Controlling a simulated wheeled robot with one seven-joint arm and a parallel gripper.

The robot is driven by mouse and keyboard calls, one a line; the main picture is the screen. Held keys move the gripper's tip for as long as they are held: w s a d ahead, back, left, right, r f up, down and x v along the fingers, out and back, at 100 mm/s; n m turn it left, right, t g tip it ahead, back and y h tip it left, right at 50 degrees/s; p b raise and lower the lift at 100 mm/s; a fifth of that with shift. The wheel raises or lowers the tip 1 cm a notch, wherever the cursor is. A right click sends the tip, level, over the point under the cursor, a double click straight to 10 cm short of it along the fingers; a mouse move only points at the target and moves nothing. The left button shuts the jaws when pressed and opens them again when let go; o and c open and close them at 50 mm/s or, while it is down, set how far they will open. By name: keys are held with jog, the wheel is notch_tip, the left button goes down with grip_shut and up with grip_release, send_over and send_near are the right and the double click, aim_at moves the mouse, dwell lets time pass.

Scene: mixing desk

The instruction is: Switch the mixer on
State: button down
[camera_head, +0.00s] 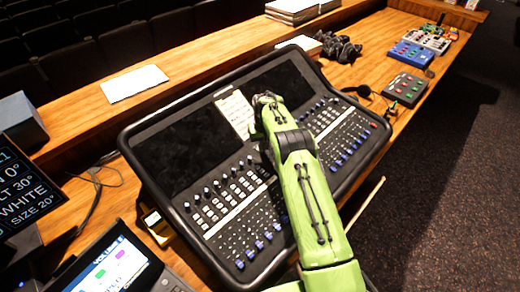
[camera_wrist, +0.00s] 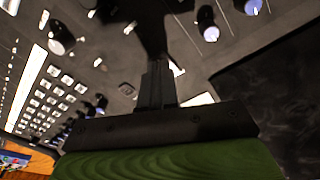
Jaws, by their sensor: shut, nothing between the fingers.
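The mixer (camera_head: 236,205) is a large dark console, tilted on the wooden desk, with two dark screens and rows of knobs, buttons and blue-tipped faders. Both screens are dark. My green arm reaches over its middle, and the arm's end hides part of the panel between the two halves. In the wrist view my gripper (camera_wrist: 158,88) is shut and empty, close over the mixer's grey panel (camera_wrist: 110,60). Knobs and white square buttons lie to its left, and a dark screen area to its right. I cannot tell whether the fingertips touch the panel. No power switch can be made out.
A white note (camera_head: 235,112) lies against the mixer near my arm's end. A laptop (camera_head: 112,268) and a monitor (camera_head: 22,180) stand at left. A notepad (camera_head: 135,83) lies on the ledge.

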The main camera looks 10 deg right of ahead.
jog(key=shift+f+b, duration=0.35)
jog(key=shift+f, duration=0.15)
jog(key=shift+r+p, duration=1.85)
jog(key=shift+r, duration=1.75)
